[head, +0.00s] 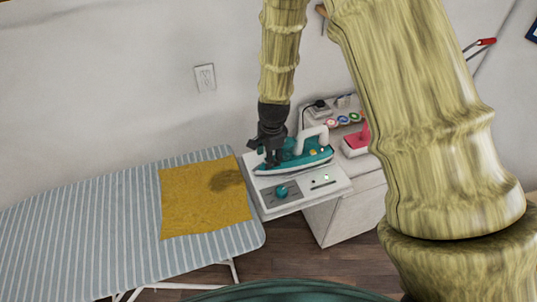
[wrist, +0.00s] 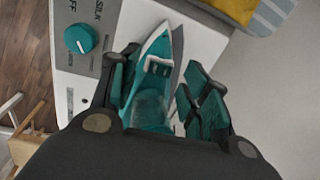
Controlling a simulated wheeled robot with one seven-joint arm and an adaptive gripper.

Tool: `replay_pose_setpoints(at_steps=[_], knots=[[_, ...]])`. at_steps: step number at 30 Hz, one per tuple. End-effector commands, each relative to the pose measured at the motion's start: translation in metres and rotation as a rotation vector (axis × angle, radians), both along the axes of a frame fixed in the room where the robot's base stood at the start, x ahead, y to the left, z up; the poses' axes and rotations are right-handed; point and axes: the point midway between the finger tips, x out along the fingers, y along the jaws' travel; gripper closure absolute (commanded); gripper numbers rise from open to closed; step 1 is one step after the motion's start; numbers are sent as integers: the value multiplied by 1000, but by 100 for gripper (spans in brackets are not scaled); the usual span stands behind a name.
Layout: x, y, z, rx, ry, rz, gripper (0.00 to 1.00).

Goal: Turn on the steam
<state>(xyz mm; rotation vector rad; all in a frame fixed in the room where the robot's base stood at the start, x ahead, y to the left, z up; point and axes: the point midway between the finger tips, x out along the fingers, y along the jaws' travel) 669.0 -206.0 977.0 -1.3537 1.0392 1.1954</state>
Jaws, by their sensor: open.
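The teal and white iron (head: 297,158) rests on a white control base (head: 330,192). A round teal knob (head: 281,191) sits on the base's front panel, and a small green light shows to its right. In the wrist view the knob (wrist: 80,39) is beside lettering that includes "SILK". My gripper (head: 270,162) points down over the iron's left end. In the wrist view its open fingers (wrist: 160,82) stand either side of the iron's body; contact is unclear.
A striped ironing board (head: 90,221) with a yellow cloth (head: 205,209) lies left of the base. A white cabinet (head: 345,214) with thread spools and a red and white item (head: 357,140) stands to the right. A wall outlet (head: 205,78) is behind.

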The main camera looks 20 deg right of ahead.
Motion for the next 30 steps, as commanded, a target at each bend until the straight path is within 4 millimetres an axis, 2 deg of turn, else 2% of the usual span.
replay_pose_setpoints(at_steps=[14,21,30], knots=[[1,0,-7,0,1,0,54],[1,0,-7,0,1,0,97],[2,0,-4,-8,36,1,99]])
